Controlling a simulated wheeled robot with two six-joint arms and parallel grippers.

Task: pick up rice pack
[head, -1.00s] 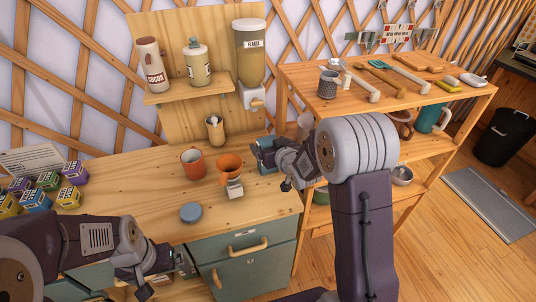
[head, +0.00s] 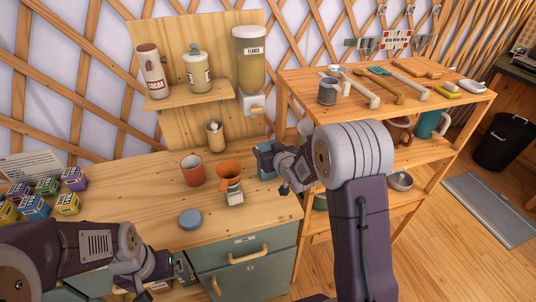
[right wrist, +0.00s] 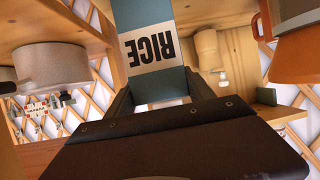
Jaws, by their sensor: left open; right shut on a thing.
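The rice pack (right wrist: 152,48) is blue-grey with a white label whose word RICE reads upside down in the right wrist view. My right gripper (right wrist: 162,92) is shut on it, with a finger on each side. In the head view the pack (head: 265,160) shows as a small blue block at the counter's right back part, partly hidden by my right gripper (head: 273,160). I cannot tell whether it touches the counter. My left gripper (head: 176,267) is open and empty, low at the counter's front edge by the drawers.
A red mug (head: 193,170), an orange funnel-like cup (head: 229,174) and a blue disc (head: 190,219) stand on the counter (head: 130,185). A flakes dispenser (head: 249,58) hangs behind. A wooden shelf unit (head: 300,82) stands right of my right gripper. The counter's middle left is clear.

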